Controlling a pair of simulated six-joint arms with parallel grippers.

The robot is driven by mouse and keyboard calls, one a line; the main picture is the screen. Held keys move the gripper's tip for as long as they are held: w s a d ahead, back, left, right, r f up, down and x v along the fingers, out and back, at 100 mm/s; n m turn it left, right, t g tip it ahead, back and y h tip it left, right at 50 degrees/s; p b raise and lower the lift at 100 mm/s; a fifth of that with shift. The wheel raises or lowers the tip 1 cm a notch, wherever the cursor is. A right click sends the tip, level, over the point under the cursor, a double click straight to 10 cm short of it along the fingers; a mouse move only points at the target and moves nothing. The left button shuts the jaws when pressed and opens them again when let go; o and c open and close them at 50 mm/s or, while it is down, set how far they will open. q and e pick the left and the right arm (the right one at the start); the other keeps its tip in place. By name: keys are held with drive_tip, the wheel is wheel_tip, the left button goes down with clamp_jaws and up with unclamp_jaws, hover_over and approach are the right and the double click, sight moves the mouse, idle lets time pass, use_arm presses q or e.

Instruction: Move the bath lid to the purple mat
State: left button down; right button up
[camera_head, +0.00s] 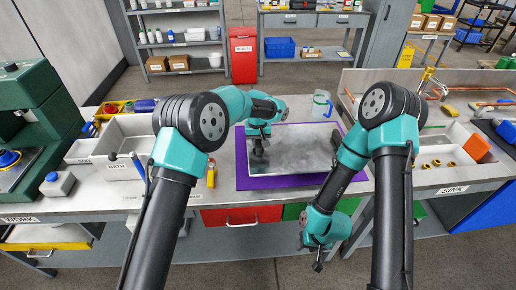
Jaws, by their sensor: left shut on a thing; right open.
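The bath lid (303,150) is a flat grey metal sheet, over the purple mat (275,184) in the middle of the bench. The mat's purple border shows along the front and sides. I cannot tell whether the lid touches the mat. My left gripper (259,152) is shut on the bath lid near its left side. The bath (125,171), a pale basin labelled BATH, stands left of the mat, partly hidden by my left arm. My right gripper (318,266) is open and empty, hanging low in front of the bench edge.
A clear jug (321,104) stands just behind the mat. A yellow-handled tool (211,176) lies between bath and mat. The sink (441,178) with an orange block (476,147) is at the right. A green machine (40,110) stands at the far left.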

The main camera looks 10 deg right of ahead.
use_arm(q)
drive_tip(key=shift+w+r, duration=0.1)
drive_tip(key=shift+w, duration=0.1)
drive_tip(key=shift+w+f, duration=0.15)
drive_tip(key=shift+f, duration=1.65)
drive_tip(key=c, duration=1)
unclamp_jaws()
drive_tip(key=shift+f, duration=0.15)
drive_tip(key=shift+o, duration=0.2)
wheel_tip(320, 180, up, 12)
drive_tip(key=shift+r, duration=0.1)
